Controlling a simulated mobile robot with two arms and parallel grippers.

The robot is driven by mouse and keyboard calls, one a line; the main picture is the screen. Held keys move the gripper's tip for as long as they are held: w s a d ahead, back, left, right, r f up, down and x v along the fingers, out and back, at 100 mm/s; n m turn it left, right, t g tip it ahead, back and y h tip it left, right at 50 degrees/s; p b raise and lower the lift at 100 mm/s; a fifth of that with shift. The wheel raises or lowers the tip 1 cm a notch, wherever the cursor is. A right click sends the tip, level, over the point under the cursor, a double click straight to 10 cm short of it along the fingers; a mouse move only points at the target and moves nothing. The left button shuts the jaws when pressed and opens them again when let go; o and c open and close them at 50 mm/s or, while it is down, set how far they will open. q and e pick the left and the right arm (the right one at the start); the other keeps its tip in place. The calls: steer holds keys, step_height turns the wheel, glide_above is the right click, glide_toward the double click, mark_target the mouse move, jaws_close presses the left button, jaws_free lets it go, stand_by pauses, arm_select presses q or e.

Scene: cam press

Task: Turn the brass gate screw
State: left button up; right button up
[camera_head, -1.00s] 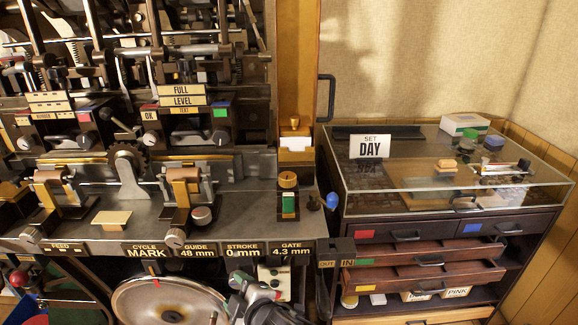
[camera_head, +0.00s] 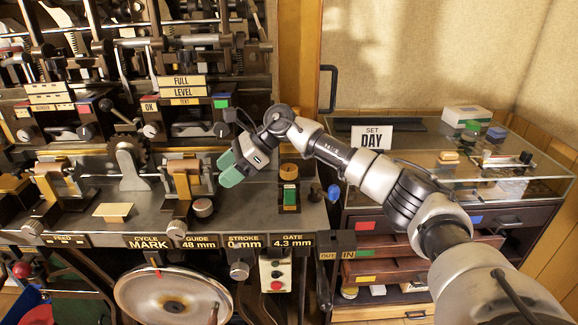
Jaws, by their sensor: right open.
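The brass gate screw (camera_head: 289,171) is a round brass knob on top of a small block with a green strip, near the right end of the machine bench. The gate plate (camera_head: 291,240) below it reads 4.3 mm. My right gripper (camera_head: 229,169), with green fingertips, is open and empty. It appears to the left of the screw and apart from it, over the bench; its height is hard to judge. The right wrist is just above and left of the screw in the picture, leaving the knob in view. My left gripper is not in view.
Two rollers in brackets (camera_head: 184,182) and a grey knob (camera_head: 203,207) lie to the left.

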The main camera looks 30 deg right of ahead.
mark_target(289, 167)
steer(key=s+d+r+g+h, duration=0.1)
steer(key=s+d+r+h, duration=0.2)
steer(key=d, duration=0.6)
steer(key=s+d+r+g+h, duration=0.1)
steer(key=d+r+h, duration=0.25)
steer(key=d, duration=0.65)
steer(key=shift+n+y, duration=0.4)
steer(key=shift+y, duration=0.05)
steer(key=x, duration=0.3)
steer(key=p+x, duration=0.1)
steer(key=x, duration=0.2)
steer(key=p+x, duration=0.1)
steer(key=x, duration=0.3)
steer(key=shift+a+r, duration=0.1)
steer(key=shift+a, duration=0.25)
steer(key=c, duration=0.6)
steer(key=shift+c, duration=0.2)
steer(key=shift+m, duration=0.3)
